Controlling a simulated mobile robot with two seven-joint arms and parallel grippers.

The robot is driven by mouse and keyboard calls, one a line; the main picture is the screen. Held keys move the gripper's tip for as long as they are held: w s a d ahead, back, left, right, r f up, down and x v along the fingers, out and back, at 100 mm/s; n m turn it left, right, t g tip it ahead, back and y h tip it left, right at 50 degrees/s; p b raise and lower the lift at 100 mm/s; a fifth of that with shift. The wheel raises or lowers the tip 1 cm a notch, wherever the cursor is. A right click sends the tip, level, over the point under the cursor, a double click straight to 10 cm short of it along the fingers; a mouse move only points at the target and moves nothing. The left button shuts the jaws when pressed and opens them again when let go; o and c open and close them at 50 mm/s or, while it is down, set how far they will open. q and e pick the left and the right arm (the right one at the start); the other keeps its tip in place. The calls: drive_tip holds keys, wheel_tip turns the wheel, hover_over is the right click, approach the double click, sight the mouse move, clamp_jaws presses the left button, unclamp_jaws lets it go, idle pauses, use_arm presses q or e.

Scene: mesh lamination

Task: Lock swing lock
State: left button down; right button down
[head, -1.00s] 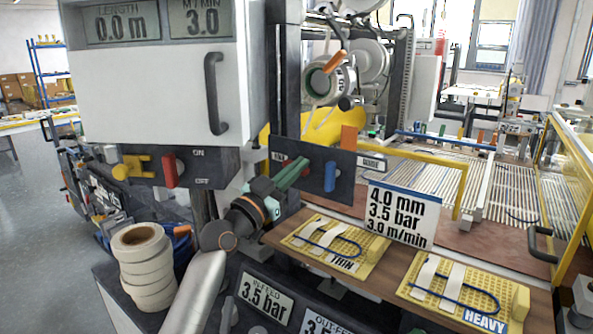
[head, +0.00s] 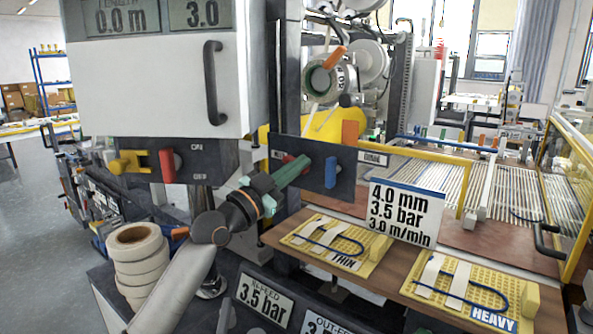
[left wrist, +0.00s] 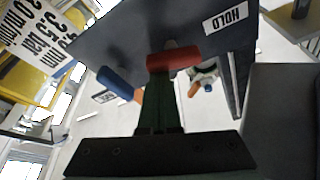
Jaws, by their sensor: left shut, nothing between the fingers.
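A dark panel (head: 315,178) carries a red lever (head: 289,158) and a blue lever (head: 331,172). No part is marked as a swing lock, so I cannot tell for sure which one it is. My left gripper (head: 300,166) is shut and empty, its green fingers pointing at the red lever and partly hiding it. In the left wrist view the red lever (left wrist: 173,58) lies across the fingertips, with a HOLD label (left wrist: 226,20) beside it on the panel. I cannot tell whether they touch. My right gripper is not in view.
A yellow latch-like part (head: 129,163) and a red switch (head: 167,165) sit under the white cabinet (head: 150,90). A wooden shelf with yellow pads (head: 335,240) lies below right. A stack of rolls (head: 138,262) stands at the lower left.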

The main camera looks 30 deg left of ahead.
use_arm(q)
drive_tip(key=shift+f+m+b, duration=0.3)
drive_tip(key=shift+f+m, duration=0.05)
drive_tip(key=shift+m, duration=0.15)
drive_tip(key=shift+m+g+h, duration=0.4)
drive_tip(key=shift+m+h, duration=0.1)
drive_tip(key=shift+w+a+f+m+g+h+p, duration=0.1)
drive_tip(key=shift+a+f+m+g+h+p, duration=0.2)
drive_tip(key=shift+m+p, duration=0.9)
drive_tip(key=shift+s+f+m+g+h+p, duration=0.1)
drive_tip(key=shift+f+m+g+p, duration=0.3)
drive_tip(key=shift+m+p, duration=0.8)
drive_tip(key=shift+w+a+f+m+g+h+p, duration=0.15)
drive_tip(key=shift+m+g+p, duration=0.25)
drive_tip(key=shift+m+p, duration=0.8)
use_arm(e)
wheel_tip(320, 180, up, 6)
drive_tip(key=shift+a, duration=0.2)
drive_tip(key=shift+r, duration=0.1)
